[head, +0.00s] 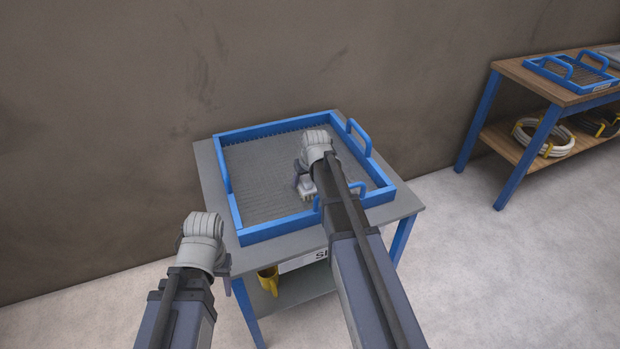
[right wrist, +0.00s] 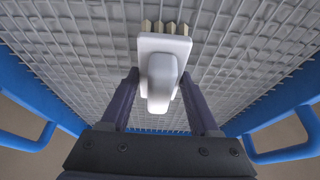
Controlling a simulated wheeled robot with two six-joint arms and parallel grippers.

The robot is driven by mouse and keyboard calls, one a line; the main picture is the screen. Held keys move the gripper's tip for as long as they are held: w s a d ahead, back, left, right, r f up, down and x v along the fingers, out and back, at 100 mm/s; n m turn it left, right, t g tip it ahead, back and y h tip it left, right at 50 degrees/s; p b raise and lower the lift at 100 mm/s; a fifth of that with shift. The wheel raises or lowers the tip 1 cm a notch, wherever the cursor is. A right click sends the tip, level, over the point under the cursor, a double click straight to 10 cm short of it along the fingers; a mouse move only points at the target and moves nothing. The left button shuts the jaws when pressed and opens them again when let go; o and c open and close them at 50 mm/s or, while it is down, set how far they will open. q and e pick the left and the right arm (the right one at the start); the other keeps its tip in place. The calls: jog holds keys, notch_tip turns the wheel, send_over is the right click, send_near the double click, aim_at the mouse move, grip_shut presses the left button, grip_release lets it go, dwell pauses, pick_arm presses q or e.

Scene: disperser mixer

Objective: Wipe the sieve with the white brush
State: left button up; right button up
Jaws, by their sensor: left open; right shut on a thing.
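The sieve (head: 262,180) is a grey mesh in a blue frame with blue handles, lying on a small grey table. Its mesh (right wrist: 232,45) fills most of the right wrist view. My right gripper (head: 305,184) is over the right part of the mesh, shut on the white brush (head: 307,191). In the right wrist view the brush's white handle (right wrist: 160,80) lies between my fingers, with pale bristles at its far end. Whether the bristles touch the mesh I cannot tell. My left gripper (head: 229,284) is open and empty by the table's front left side, outside the sieve; its fingers are partly hidden.
The grey table (head: 212,172) stands close to the brown wall. A yellow container (head: 268,280) sits on its lower shelf. At the right, a wooden-topped bench (head: 530,82) holds another blue-framed tray (head: 570,72), with a coiled white hose (head: 540,136) below. The floor between is clear.

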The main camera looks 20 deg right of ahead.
jog(key=shift+s+a+f, duration=0.1)
jog(key=shift+a, duration=1.65)
jog(key=shift+a, duration=1.7)
jog(key=shift+w, duration=0.2)
jog(key=shift+w, duration=1)
jog(key=shift+d, duration=0.15)
jog(key=shift+d, duration=1.65)
